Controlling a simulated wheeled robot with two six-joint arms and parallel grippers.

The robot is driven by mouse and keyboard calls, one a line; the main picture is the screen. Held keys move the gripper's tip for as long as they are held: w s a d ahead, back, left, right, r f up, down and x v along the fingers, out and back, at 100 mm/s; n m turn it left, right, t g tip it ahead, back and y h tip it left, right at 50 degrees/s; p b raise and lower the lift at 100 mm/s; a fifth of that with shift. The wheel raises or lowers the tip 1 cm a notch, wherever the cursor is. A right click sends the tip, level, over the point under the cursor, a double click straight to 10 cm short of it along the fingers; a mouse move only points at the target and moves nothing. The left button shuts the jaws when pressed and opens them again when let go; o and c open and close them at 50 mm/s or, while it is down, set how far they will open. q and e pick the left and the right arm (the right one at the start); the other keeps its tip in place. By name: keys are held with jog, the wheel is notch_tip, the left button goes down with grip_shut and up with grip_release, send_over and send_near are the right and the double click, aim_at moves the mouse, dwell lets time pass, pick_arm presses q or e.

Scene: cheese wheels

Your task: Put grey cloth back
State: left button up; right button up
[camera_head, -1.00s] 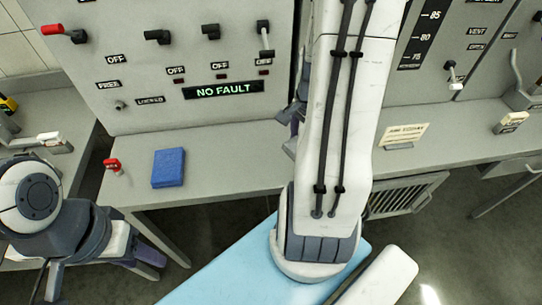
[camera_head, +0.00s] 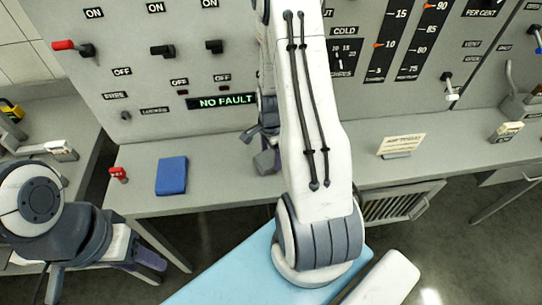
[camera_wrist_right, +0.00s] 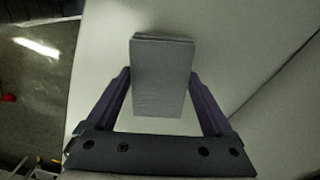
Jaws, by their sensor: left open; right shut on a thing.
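My right gripper (camera_wrist_right: 160,82) is shut on the folded grey cloth (camera_wrist_right: 164,54), which stands out between the two purple fingers in the right wrist view. In the head view my right gripper (camera_head: 264,140) is partly hidden behind my right arm, over the grey bench at the foot of the panel. I cannot tell in that view whether the cloth touches the bench. My left gripper (camera_head: 146,266) is open at the lower left, below the bench edge and apart from the cloth.
A blue folded cloth (camera_head: 171,176) lies on the bench (camera_head: 225,188), with a red-topped item (camera_head: 118,174) to its left. A small sign (camera_head: 401,145) stands right of my arm. The control panel (camera_head: 225,60) rises behind. Bare bench lies between the blue cloth and my right gripper.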

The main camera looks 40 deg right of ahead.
jog(key=shift+f, duration=0.65)
jog(key=shift+f, duration=0.2)
jog(key=o, duration=1.2)
jog(key=shift+r, duration=0.1)
